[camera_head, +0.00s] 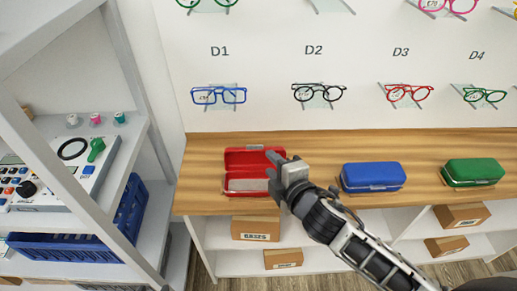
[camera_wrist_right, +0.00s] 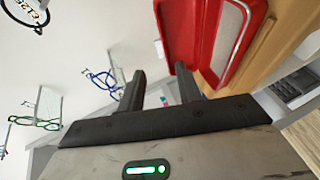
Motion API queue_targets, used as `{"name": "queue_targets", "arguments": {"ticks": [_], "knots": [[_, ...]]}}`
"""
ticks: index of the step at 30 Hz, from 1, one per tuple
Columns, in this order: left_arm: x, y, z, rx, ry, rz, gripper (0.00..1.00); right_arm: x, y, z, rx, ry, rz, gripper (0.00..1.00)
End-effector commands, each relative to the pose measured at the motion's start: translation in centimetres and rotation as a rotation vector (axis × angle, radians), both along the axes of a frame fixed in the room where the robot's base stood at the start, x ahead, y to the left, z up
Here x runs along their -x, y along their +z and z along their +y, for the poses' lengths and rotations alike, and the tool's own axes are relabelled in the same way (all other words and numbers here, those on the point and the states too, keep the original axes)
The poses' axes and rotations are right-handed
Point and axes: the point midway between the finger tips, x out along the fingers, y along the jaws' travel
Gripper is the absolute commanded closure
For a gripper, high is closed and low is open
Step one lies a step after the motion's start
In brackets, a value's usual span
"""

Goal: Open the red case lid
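The red case (camera_head: 232,190) sits on the wooden counter, left of the blue case. Its lid (camera_head: 243,157) is raised at the back, and a pale grey lining shows in the base. My right gripper (camera_head: 278,170) is at the right end of the case and hides part of it. In the right wrist view the red case (camera_wrist_right: 198,28) fills the upper right. The two fingers of my right gripper (camera_wrist_right: 160,80) are apart, with nothing seen held between them; whether one touches the lid I cannot tell. My left gripper is not in view.
A blue case (camera_head: 372,177) and a green case (camera_head: 473,172) stand shut on the wooden counter (camera_head: 320,145). Glasses hang on the wall behind. Cardboard boxes (camera_head: 255,228) are on shelves below. A shelf unit with a blue crate (camera_head: 75,248) stands at left.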

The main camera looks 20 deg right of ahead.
Motion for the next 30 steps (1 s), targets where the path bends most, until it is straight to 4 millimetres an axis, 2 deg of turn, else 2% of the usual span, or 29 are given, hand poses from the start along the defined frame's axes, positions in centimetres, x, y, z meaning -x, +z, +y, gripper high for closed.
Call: {"name": "queue_targets", "arguments": {"ticks": [1,6,12,17,25,26,29,30], "knots": [[0.0,0.0,0.0,-0.001,0.001,0.001,0.64,-1.2,-0.2,0.2,-0.001,-0.001,-0.003,0.65],[0.1,-0.3,0.1,-0.002,0.001,0.005,0.64,-4.5,-1.2,0.6,-0.002,0.000,-0.002,0.65],[0.1,-0.4,0.1,-0.001,0.001,0.005,0.64,-7.1,-2.1,0.9,-0.003,0.000,-0.001,0.65],[0.0,-0.3,0.1,-0.001,0.001,0.003,0.64,-7.9,-2.4,1.0,-0.003,0.000,0.000,0.65],[-0.2,0.1,0.0,0.002,0.002,-0.006,0.64,-8.0,-2.4,1.1,-0.003,0.000,0.000,0.65],[-0.1,0.1,0.0,0.002,0.001,-0.005,0.64,-8.0,-2.4,1.1,-0.003,0.000,0.000,0.71],[-0.1,0.1,0.0,0.002,0.001,-0.005,0.64,-8.0,-2.4,1.1,-0.003,0.000,0.000,0.99],[-0.1,0.1,0.0,0.002,0.001,-0.005,0.64,-8.0,-2.4,1.1,-0.003,0.000,0.000,1.00]]}}
